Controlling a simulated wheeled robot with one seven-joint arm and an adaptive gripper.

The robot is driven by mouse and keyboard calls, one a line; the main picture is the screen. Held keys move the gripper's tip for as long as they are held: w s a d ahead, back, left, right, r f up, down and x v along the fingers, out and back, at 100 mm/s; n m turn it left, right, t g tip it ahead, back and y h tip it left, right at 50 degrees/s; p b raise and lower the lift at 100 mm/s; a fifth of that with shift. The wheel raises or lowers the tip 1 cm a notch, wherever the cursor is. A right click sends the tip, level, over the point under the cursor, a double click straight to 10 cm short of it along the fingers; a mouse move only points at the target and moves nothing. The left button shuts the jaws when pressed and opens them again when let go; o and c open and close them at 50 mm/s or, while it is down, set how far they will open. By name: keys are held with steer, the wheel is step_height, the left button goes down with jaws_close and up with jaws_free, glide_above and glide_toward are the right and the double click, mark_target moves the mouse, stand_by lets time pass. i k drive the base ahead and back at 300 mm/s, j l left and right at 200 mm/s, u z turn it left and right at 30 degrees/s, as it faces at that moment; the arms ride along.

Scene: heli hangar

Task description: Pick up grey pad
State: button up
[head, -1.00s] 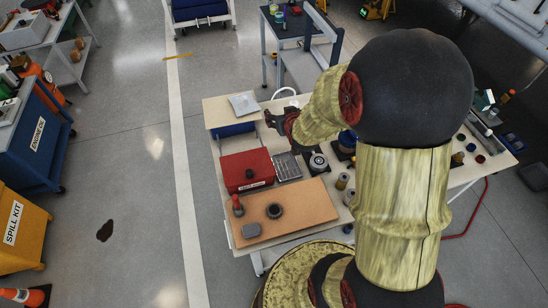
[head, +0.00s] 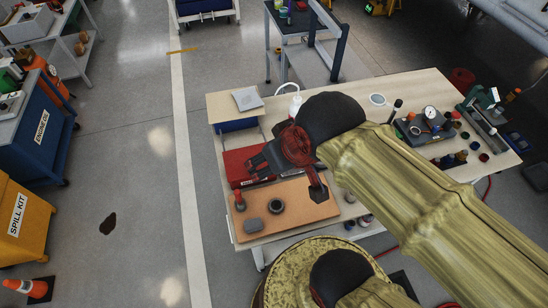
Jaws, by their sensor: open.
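A small dark grey pad (head: 253,226) with rounded corners lies flat at the near left of the brown board (head: 300,215) on the workbench. A lighter grey flat square (head: 247,99) lies on the raised shelf at the bench's far left; I cannot tell whether it is a pad or a packet. My gripper (head: 287,180) is open, its fingers spread and nothing seen between them. It is above the red box and the board's far edge, up and to the right of the dark grey pad, apart from it. My arm hides part of the bench.
On the board stand a red-topped item (head: 240,201) and a dark ring (head: 275,206), close to the dark grey pad. The red box (head: 236,164) borders the board's far side. A fixture plate with a dial gauge (head: 430,113) and several small parts occupy the bench's right.

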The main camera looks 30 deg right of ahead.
mark_target(255, 224)
steer(key=k+j, duration=0.25)
steer(key=z, duration=1.35)
steer(key=k+j+u, duration=0.1)
steer(key=j+u, duration=0.15)
steer(key=u, duration=0.2)
steer(key=j+u, duration=0.25)
steer(key=u, duration=0.15)
steer(key=k+u, duration=0.2)
steer(key=u, duration=0.35)
